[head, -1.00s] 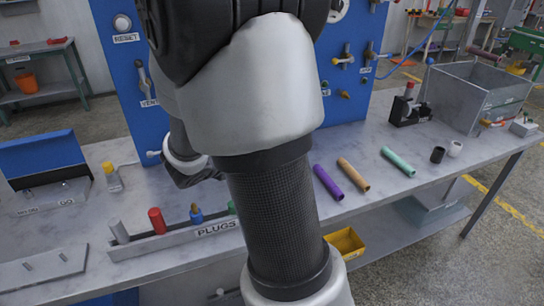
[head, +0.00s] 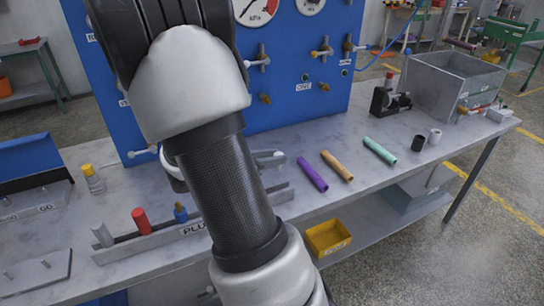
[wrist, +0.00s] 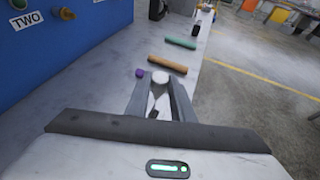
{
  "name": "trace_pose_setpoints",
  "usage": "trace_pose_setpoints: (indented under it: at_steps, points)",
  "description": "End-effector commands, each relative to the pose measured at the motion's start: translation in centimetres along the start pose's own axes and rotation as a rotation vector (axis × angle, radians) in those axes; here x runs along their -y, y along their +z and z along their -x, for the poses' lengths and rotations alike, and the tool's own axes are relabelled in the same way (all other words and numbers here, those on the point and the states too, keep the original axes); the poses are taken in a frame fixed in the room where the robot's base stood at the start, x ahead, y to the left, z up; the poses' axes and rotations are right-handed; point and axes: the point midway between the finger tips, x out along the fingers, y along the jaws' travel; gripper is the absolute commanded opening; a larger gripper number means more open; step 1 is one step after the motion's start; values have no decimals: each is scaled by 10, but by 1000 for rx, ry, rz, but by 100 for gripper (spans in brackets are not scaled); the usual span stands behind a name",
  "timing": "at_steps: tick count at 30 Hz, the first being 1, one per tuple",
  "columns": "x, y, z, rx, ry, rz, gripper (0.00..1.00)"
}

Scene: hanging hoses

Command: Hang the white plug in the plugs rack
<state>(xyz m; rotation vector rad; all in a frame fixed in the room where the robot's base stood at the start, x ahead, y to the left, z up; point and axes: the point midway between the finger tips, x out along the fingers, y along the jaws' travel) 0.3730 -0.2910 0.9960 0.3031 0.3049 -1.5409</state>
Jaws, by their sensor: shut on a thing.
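The plugs rack (head: 160,240) is a low grey metal rail along the table's front edge in the head view, labelled PLUGS. It holds a grey plug (head: 102,236), a red plug (head: 141,221) and a blue plug (head: 180,213). My forearm hides its middle; its right end shows bare. My gripper (wrist: 160,100) is shut on the white plug (wrist: 160,77), whose round pale end shows between the fingers in the wrist view. In the head view my gripper (head: 270,159) peeks out right of my forearm, above the table behind the rack; the plug is not clear there.
Purple (head: 312,174), orange (head: 337,166) and teal (head: 380,151) hoses lie on the table to the right. Black (head: 418,143) and white (head: 435,136) caps stand beyond them. A blue panel (head: 300,110) with valves rises behind. A yellow bin (head: 328,238) sits below the table edge.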

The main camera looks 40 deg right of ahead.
Motion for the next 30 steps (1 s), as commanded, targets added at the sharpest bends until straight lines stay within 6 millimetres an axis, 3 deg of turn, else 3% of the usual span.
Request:
trace_pose_setpoints:
  at_steps: [15, 30]
  points:
    - [0, -46, -18, 0, 1, 2, 0]
    - [0, -51, -21, 0, 1, 1, 0]
